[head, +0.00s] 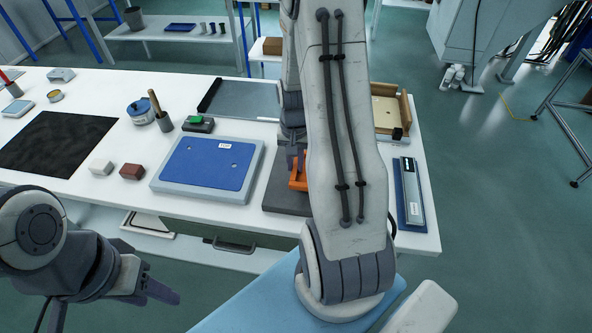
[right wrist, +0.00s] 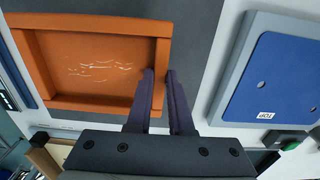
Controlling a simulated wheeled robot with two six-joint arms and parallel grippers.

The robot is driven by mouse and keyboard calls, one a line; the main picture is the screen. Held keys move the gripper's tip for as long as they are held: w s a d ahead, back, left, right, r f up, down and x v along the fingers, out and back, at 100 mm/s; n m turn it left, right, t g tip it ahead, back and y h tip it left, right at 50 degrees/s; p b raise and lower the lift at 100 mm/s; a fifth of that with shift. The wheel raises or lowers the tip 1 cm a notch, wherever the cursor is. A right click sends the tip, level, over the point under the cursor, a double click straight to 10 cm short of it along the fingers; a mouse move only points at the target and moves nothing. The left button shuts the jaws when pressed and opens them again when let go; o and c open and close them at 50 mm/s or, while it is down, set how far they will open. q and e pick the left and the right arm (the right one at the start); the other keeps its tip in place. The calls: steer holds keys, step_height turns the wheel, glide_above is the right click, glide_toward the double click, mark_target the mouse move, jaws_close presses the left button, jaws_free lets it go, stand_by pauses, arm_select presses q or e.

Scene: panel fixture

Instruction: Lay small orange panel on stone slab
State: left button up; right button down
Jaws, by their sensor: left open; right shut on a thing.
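The small orange panel (right wrist: 95,65), a shallow tray with raised edges and pale scratches, shows large in the right wrist view. My right gripper (right wrist: 165,85) is shut on its raised edge, one finger inside and one outside. In the head view the panel (head: 297,180) is mostly hidden behind my right arm, with the right gripper (head: 296,160) above it. The dark grey stone slab (head: 284,198) lies under the panel; it also shows in the wrist view (right wrist: 200,25). I cannot tell whether panel and slab touch. My left gripper (head: 160,288) is open and empty, off the table's front edge.
A blue panel (head: 207,162) on a grey base lies left of the slab. A wooden-edged tray (head: 388,112) and a blue-and-metal bar (head: 410,190) are at right.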

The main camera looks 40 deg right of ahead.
steer(key=shift+f, duration=1.85)
steer(key=shift+f, duration=0.1)
steer(key=c, duration=0.8)
jaws_free()
